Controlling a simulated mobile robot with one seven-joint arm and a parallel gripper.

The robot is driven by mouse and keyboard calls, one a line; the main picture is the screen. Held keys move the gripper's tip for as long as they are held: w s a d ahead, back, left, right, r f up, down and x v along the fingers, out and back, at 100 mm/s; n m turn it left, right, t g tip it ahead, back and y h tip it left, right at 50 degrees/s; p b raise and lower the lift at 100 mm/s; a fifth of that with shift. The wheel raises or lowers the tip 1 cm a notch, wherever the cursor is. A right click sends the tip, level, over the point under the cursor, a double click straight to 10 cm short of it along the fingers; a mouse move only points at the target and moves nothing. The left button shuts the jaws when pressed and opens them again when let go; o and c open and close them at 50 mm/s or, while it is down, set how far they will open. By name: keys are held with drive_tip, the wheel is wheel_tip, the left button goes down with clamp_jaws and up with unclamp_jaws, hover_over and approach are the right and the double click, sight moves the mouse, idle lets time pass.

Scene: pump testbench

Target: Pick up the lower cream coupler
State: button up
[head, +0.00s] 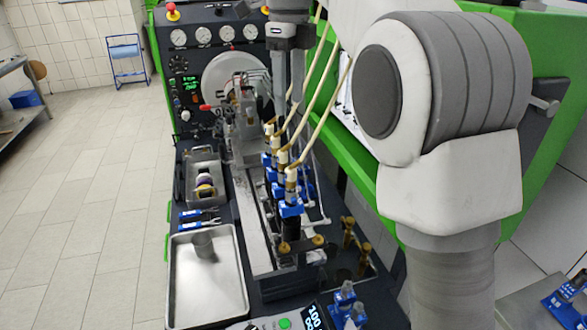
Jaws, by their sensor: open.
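Several cream couplers stand in a row on blue-topped injectors on the bench, each with a cream hose rising from it. The lowest in the picture, nearest the camera, is the lower cream coupler (291,176), upright above a blue connector (290,207). Another cream coupler (283,158) stands just behind it. My gripper (288,98) points down from the top of the picture, above and behind the row, with its two fingers apart. I see nothing held between them. The fingertips are small and partly lost among the hoses and machine parts.
A metal tray (181,290) with a grey cup (203,245) lies at the front left. Behind it are blue-handled pliers (192,214) and a small bin (190,178) with round parts. Brass fittings (348,232) stand right of the row. A green frame (440,250) borders the right side.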

sight(292, 165)
wheel_tip(292, 165, down, 12)
drive_tip(key=shift+r+b, duration=0.1)
drive_tip(key=shift+b, duration=0.8)
drive_tip(key=shift+d+f, duration=0.15)
drive_tip(key=shift+f, duration=2.65)
clamp_jaws()
